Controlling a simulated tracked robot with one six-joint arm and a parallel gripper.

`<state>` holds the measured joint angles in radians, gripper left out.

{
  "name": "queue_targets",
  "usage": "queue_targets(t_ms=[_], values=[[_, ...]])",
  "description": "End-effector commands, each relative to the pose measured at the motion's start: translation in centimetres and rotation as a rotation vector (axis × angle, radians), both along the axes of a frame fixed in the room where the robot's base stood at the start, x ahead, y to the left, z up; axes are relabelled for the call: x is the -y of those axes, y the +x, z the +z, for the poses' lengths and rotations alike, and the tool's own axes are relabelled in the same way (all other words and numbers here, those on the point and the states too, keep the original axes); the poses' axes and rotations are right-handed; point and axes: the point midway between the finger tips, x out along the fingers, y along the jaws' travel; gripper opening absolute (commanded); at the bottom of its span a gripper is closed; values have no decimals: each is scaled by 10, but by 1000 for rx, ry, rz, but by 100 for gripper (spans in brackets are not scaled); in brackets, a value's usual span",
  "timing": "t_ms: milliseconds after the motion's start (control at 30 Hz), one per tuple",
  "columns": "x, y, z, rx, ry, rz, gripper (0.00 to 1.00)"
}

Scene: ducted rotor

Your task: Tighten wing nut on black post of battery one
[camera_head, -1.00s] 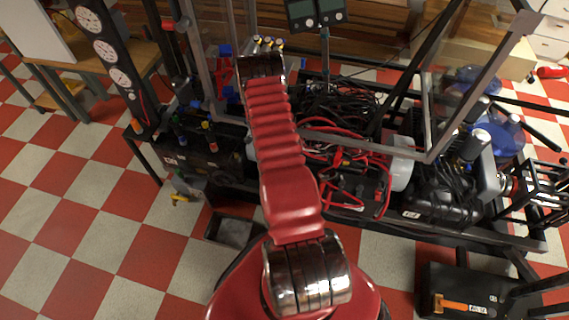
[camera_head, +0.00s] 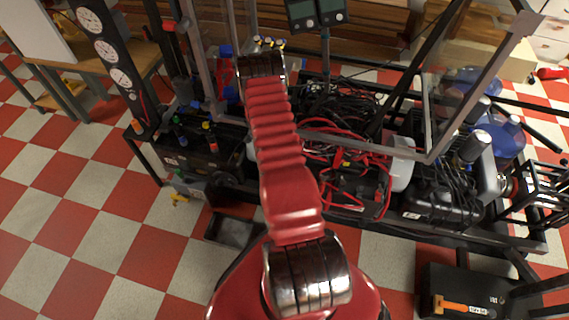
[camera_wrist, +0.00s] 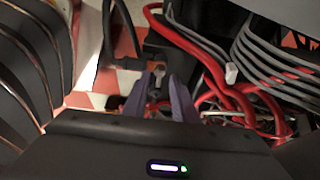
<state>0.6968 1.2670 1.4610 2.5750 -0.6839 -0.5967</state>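My gripper (camera_wrist: 158,90) shows in the wrist view as two purple-grey fingers with a narrow gap between them. No held object can be made out. A black cable and red cables lie just beyond the fingertips. In the head view my red arm hides the gripper. A black battery-like box (camera_head: 358,188) with red cables sits on the frame right of my arm. I cannot tell which battery is battery one. The black post and the wing nut cannot be made out in either view.
Thick red cables (camera_wrist: 215,75) and a grey ribbon of wires (camera_wrist: 270,60) crowd the wrist view's right side. In the head view, a clear panel with a metal frame (camera_head: 437,150) stands right of my arm. The checkered floor (camera_head: 90,210) at left is mostly open.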

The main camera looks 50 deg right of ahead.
Motion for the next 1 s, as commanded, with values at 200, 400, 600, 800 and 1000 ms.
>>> queue_targets(t_ms=[200,400,600,800,1000], values=[[-4,10,24,2,-1,2,25],[-8,23,55,3,-2,0,25],[-13,36,87,4,-2,2,25],[-17,45,112,2,-2,0,25],[-19,49,122,2,-1,1,25]])
